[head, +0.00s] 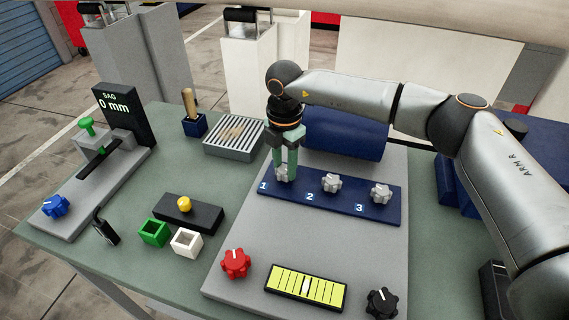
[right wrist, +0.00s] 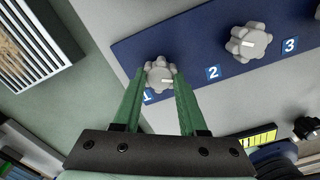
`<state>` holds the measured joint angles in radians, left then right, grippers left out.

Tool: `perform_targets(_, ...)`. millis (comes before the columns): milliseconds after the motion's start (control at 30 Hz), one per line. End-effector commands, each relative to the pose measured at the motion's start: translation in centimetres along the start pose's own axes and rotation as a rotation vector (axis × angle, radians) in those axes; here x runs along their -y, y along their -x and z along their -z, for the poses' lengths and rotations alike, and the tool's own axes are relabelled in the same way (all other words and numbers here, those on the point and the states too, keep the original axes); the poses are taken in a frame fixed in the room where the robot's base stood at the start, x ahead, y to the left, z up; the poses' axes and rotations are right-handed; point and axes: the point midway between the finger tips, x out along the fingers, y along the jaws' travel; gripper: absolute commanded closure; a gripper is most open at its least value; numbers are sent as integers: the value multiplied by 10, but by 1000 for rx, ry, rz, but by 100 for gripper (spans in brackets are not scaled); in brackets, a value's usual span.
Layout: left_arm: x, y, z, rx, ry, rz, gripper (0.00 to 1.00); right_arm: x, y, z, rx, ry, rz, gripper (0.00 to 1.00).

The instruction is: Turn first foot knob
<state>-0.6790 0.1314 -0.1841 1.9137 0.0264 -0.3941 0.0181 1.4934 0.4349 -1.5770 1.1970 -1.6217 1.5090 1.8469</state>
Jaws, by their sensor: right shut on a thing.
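The first foot knob (head: 281,172) is grey and lobed, at the label 1 on a dark blue strip (head: 345,207). My right gripper (head: 286,175) comes down over it from above, its green fingers on both sides of the knob. In the right wrist view the knob (right wrist: 159,77) sits between the fingertips (right wrist: 160,80), with a white pointer mark on its top. The right gripper is shut on it. Grey knobs 2 (head: 332,183) and 3 (head: 381,193) stand to the right on the same strip. My left gripper is not in view.
A red knob (head: 235,263), a yellow-green level gauge (head: 306,287) and a black knob (head: 381,303) are at the plate's front. A slatted grey tray (head: 233,139) lies left of the gripper, a dark blue cylinder (head: 345,138) behind. A "0 mm" display (head: 121,112) stands far left.

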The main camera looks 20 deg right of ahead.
Motion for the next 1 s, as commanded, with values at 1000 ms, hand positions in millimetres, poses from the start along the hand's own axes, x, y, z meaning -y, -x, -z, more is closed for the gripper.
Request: perform_targets(1000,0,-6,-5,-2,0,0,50,0,-1,0,1,209,-1,100)
